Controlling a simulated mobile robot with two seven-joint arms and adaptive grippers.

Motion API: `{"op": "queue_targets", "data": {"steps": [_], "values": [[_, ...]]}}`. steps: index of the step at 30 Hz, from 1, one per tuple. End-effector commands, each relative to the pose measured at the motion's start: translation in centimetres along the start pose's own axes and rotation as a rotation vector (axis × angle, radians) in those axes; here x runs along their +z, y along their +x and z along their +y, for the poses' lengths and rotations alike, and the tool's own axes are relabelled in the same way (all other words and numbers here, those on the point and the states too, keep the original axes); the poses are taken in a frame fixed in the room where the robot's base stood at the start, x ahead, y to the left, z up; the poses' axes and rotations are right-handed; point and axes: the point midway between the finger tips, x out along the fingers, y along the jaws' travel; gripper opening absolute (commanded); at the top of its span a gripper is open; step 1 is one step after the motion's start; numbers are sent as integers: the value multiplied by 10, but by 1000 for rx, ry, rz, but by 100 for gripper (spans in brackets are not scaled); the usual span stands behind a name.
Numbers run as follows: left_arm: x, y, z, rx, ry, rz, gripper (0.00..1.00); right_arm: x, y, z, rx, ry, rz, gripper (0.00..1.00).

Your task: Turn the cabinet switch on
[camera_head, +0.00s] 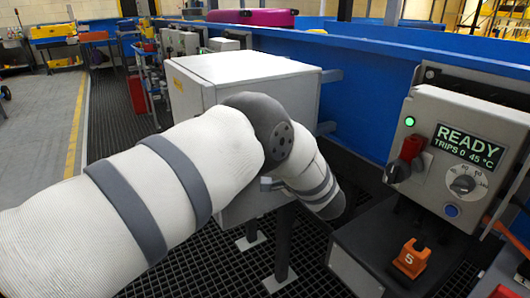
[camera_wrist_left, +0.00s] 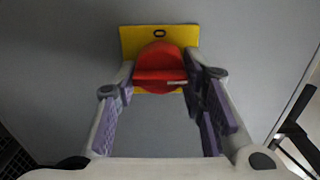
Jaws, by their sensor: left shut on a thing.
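The cabinet (camera_head: 245,68) is a light grey box on legs in the middle of the head view. My left arm crosses in front of it and hides much of its front; the switch and gripper cannot be seen there. In the left wrist view the red rotary switch (camera_wrist_left: 158,62) sits on a yellow plate (camera_wrist_left: 128,40) marked 0 at the top. Its handle looks roughly level, with a pale mark near its right end. My left gripper (camera_wrist_left: 160,80) is shut on the switch, one purple-padded finger at each side. My right gripper is not in view.
A grey control box (camera_head: 455,150) at the right has a READY screen, a green light, a red lever (camera_head: 409,150), a dial and a blue button. A blue conveyor wall (camera_head: 360,85) runs behind the cabinet.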

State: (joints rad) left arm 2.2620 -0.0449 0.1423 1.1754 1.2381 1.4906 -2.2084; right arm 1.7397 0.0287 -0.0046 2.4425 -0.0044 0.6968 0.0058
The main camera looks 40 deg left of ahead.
Motion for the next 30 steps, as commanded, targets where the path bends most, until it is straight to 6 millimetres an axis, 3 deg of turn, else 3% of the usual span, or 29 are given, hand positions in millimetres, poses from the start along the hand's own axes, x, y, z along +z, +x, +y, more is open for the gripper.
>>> {"op": "queue_targets", "data": {"steps": [6,7,9,20,30], "values": [[0,0,0,0,2,0,9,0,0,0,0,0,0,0],[0,0,0,0,2,0,44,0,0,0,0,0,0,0],[0,0,0,0,1,0,57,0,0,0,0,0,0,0],[0,-7,0,1,0,2,57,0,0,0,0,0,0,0],[-1,-92,0,0,0,3,57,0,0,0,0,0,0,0]]}}
